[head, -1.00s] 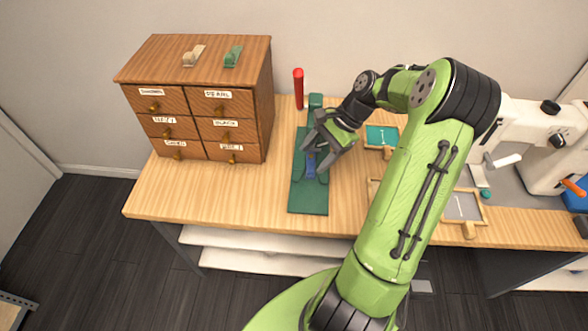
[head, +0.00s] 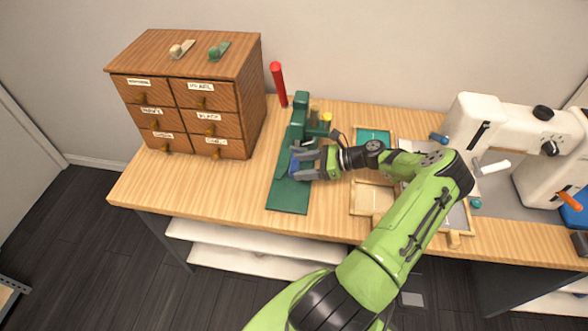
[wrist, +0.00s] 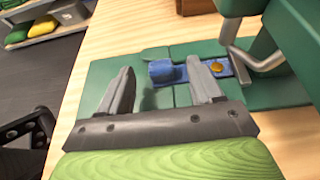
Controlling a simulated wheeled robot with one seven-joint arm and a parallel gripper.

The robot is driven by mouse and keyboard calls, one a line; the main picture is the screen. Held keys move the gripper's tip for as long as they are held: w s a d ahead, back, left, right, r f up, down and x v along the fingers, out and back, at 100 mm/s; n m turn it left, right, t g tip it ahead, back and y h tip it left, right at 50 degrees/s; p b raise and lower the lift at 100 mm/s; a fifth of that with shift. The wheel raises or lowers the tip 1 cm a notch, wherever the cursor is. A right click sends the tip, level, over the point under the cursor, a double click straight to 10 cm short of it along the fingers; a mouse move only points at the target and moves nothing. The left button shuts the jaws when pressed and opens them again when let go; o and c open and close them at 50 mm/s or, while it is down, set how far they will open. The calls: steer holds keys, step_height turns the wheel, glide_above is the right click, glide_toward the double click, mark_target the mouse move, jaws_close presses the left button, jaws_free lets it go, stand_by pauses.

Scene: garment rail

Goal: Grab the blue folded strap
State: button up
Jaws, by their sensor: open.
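The blue folded strap (wrist: 177,72) lies on the green mat (wrist: 105,72) in the wrist view, with a round gold stud (wrist: 215,67) towards its right end. In the head view a bit of the strap (head: 294,166) shows at my gripper's tips. My gripper (wrist: 163,80) is open, its two fingers pointing at the strap. One fingertip is close to the strap's middle, the other is to the left of its folded end. I cannot tell whether either finger touches it. In the head view my gripper (head: 300,164) is low over the mat (head: 288,197) and hides part of the strap.
A green press-like tool (head: 299,112) stands at the mat's back end; its metal part (wrist: 262,60) is close right of the strap. A red cylinder (head: 278,84), wooden drawers (head: 190,100), trays (head: 372,198) and a white sewing machine (head: 480,125) stand around.

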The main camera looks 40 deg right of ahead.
mark_target(295, 168)
steer(key=x, duration=0.3)
steer(key=shift+f, duration=0.2)
steer(key=shift+s+r, duration=0.1)
steer(key=shift+c, duration=0.5)
steer(key=c, duration=1)
steer(key=shift+c, duration=0.2)
